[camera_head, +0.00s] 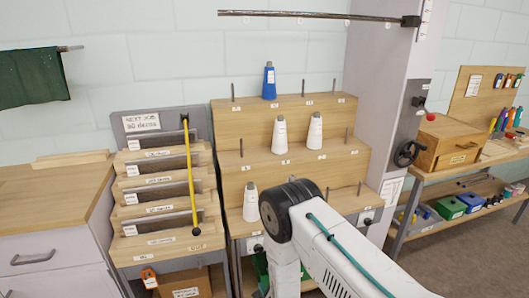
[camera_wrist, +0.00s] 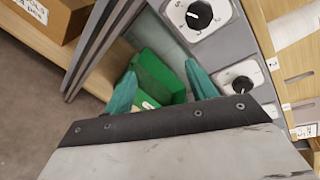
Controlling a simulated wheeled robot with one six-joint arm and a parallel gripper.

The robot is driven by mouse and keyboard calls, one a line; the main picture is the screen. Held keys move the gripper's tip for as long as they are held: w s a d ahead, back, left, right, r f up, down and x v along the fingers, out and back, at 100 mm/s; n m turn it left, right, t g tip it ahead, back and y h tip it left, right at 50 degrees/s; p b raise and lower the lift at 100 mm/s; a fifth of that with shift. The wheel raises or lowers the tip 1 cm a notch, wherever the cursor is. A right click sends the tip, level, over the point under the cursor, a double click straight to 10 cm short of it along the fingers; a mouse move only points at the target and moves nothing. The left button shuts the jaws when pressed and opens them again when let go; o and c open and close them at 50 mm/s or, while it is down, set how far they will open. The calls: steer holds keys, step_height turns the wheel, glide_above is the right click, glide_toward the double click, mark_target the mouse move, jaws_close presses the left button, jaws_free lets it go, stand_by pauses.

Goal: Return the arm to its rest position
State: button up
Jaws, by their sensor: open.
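My gripper (camera_wrist: 164,82) shows in the wrist view as two teal fingers spread well apart, with nothing between them. Beyond the gap, further off, is a green bin (camera_wrist: 158,72). In the head view my white arm (camera_head: 340,250) reaches up from the lower right to a dark round joint, then bends down in front of the stepped wooden rack (camera_head: 290,172). The gripper itself is hidden there behind my arm.
White cones (camera_head: 315,131) and a blue cone (camera_head: 269,81) stand on the rack's pegs. Dial panels (camera_wrist: 200,16) lie close beside the fingers. A slotted reed stand (camera_head: 160,240) is left of the rack. Open floor (camera_head: 445,255) shows at right.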

steer(key=s+d+f+n+g+h, duration=0.2)
steer(key=s+f+n+g, duration=0.15)
steer(key=n+g, duration=0.25)
steer(key=s+d+r+n+g+h, duration=0.1)
steer(key=s+d+r+n+g, duration=0.25)
steer(key=r, duration=0.55)
steer(key=s+d+r+n+g, duration=0.2)
steer(key=s+d+r+n, duration=0.15)
steer(key=r, duration=0.55)
steer(key=s+d+r+n+g+h, duration=0.1)
steer(key=s+d+r+n+g, duration=0.25)
steer(key=r, duration=0.55)
steer(key=s+d+r+n, duration=0.1)
steer(key=s+d+r, duration=0.3)
steer(key=s+r, duration=0.3)
steer(key=s+d+r+n+t, duration=0.1)
steer(key=s+d+r+n, duration=0.1)
steer(key=s+d+r, duration=0.3)
steer(key=s+d+r+n+t, duration=0.1)
steer(key=s+d+r, duration=0.3)
steer(key=s+r, duration=0.6)
step_height(320, 180, up, 7)
steer(key=shift+s+d, duration=0.15)
steer(key=shift+s, duration=0.15)
